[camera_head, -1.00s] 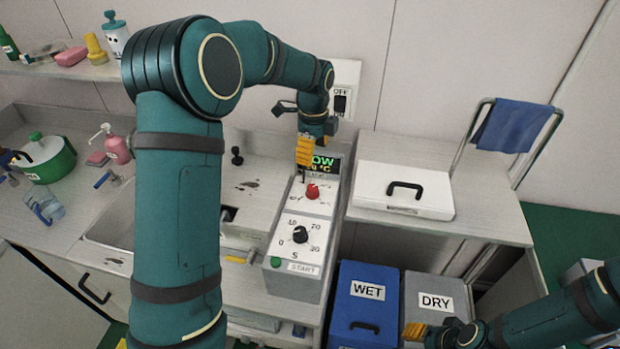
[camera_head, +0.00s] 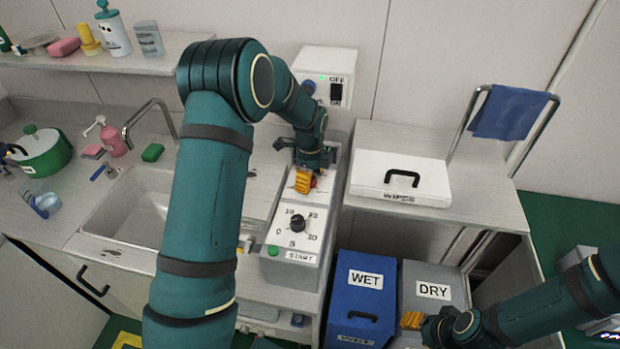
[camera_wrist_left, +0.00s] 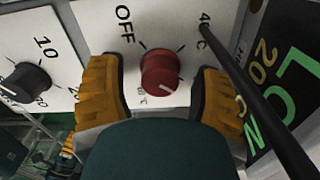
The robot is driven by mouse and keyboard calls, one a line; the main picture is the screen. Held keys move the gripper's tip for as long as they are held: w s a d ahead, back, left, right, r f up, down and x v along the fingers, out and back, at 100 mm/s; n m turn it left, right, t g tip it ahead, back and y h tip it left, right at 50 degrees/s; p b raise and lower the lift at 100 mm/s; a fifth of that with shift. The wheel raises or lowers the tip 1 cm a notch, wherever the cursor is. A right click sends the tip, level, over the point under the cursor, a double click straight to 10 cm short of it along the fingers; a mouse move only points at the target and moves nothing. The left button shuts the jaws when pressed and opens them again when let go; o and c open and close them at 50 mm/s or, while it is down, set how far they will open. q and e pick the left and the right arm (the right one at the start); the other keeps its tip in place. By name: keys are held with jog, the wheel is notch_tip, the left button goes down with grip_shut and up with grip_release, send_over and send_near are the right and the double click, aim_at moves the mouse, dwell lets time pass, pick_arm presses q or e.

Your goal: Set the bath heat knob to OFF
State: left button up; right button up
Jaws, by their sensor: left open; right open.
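The red bath heat knob (camera_wrist_left: 162,72) sits on a white panel in the left wrist view, with OFF printed at its upper left and 40°C at its upper right. A pale mark on the knob points to the lower right, away from OFF. My left gripper (camera_wrist_left: 160,95) is open, one orange finger on each side of the knob; I see gaps between fingers and knob. In the head view my left gripper (camera_head: 305,181) covers most of the knob. My right gripper (camera_head: 412,321) is open and empty in front of the grey DRY bin.
A black timer knob (camera_head: 297,223) and green START button (camera_head: 273,250) are on the same unit. A wall switch box (camera_head: 322,75) is behind. A white WIPES case (camera_head: 400,178) lies to the right. Blue WET (camera_head: 364,298) and grey DRY (camera_head: 445,275) bins stand below.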

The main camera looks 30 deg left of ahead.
pick_arm(q)
jog(key=shift+f, duration=0.1)
grip_shut()
